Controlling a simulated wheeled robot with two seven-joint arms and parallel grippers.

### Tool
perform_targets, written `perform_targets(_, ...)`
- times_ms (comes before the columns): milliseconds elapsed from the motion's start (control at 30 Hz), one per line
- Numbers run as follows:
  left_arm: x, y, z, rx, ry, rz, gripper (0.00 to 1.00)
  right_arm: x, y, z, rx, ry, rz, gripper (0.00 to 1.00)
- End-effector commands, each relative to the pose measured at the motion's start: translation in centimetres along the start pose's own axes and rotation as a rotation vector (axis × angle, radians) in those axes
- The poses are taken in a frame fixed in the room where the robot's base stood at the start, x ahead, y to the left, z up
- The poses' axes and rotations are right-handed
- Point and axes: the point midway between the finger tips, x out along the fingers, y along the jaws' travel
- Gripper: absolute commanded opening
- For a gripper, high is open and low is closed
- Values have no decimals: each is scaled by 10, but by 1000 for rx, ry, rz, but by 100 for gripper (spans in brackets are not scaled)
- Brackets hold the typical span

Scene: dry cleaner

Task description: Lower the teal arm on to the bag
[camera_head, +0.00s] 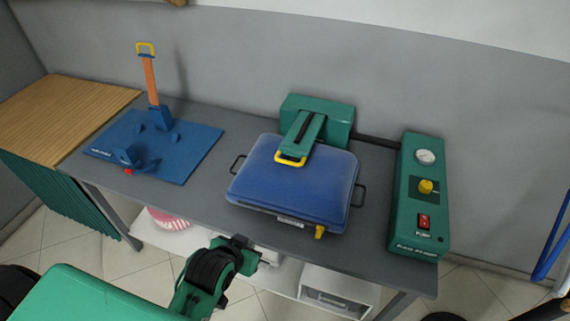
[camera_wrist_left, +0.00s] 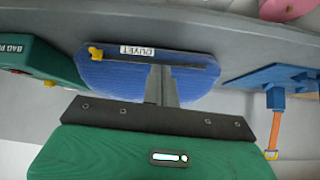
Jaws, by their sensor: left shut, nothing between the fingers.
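The blue bag (camera_head: 295,180) lies flat on the grey table, with black side loops and a yellow piece at its front edge. The teal arm (camera_head: 303,132) reaches forward from a green housing (camera_head: 335,112) behind the bag. Its yellow handle (camera_head: 290,159) is over the bag's rear part; I cannot tell whether it touches. My left gripper (camera_head: 254,249) is shut and empty, in front of the table's front edge and apart from the bag. In the left wrist view its closed fingers (camera_wrist_left: 163,85) overlap the bag (camera_wrist_left: 150,68), whose label reads DUVET. My right gripper is not in view.
A blue fixture (camera_head: 190,150) with an upright orange lever (camera_head: 151,80) stands at the left. A green control box (camera_head: 410,220) with gauge, yellow knob and red switch is at the right, joined by a dark hose (camera_head: 375,140). Bare tabletop (camera_head: 210,185) separates fixture and bag.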

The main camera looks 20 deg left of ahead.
Motion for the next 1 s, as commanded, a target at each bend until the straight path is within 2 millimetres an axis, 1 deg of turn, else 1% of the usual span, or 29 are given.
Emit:
perform_targets(33, 1, 0, -25, -11, 79, -6, 0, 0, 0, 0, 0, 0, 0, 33)
perform_targets(200, 3, 0, -99, -38, 341, -25, 0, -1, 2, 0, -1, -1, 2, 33)
perform_targets(300, 2, 1, -138, -49, 483, -33, 0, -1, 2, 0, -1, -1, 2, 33)
perform_targets(400, -2, 2, -166, -57, 593, -38, 0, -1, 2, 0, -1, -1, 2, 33)
perform_targets(500, -4, 3, -182, -58, 654, -42, 0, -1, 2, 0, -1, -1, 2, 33)
perform_targets(667, 0, 3, -192, -59, 677, -43, 0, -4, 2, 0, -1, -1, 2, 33)
perform_targets(767, 9, 2, -201, -58, 676, -43, 0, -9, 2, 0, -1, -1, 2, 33)
perform_targets(1000, 43, 0, -229, -59, 675, -43, 0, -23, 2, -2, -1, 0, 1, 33)
